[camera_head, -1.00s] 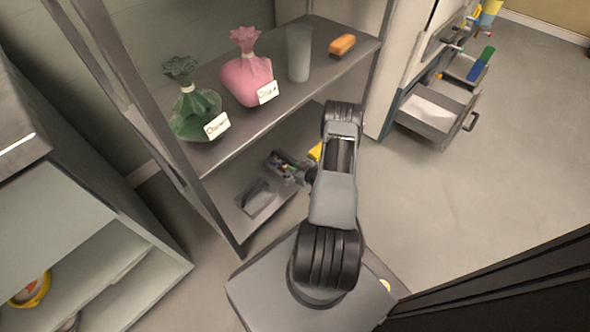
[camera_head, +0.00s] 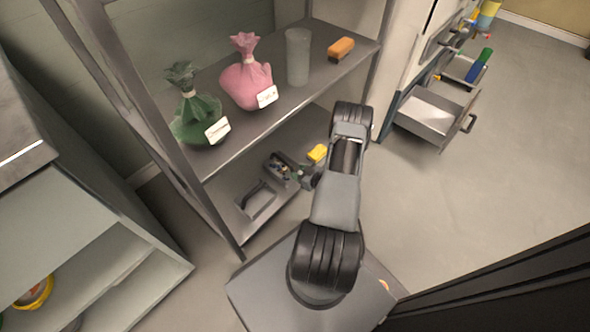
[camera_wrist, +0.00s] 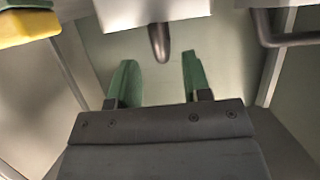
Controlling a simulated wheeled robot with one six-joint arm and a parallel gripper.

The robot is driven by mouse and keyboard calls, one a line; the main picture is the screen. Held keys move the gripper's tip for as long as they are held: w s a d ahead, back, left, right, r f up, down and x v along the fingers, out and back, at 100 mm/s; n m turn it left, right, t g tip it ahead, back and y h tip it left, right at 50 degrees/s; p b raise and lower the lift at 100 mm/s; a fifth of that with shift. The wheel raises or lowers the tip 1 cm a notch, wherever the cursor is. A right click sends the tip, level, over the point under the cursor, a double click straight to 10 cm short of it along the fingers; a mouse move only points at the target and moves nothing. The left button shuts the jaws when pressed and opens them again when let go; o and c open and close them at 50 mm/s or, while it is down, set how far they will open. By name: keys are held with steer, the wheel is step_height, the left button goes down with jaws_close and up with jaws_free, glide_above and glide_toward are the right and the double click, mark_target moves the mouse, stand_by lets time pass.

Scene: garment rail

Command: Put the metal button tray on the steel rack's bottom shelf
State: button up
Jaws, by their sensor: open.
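A grey frame-like object (camera_head: 258,203) lies left-front on the bottom shelf, and a yellow block (camera_head: 317,153) lies behind my gripper. The upper shelf holds a green bag (camera_head: 200,118), a pink bag (camera_head: 246,85), a tumbler (camera_head: 298,57) and an orange block (camera_head: 341,48).

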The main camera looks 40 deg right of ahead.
steer(key=p+v, duration=0.2)
steer(key=v, duration=0.6)
steer(key=shift+s+r, duration=0.15)
steer(key=shift+s, duration=0.2)
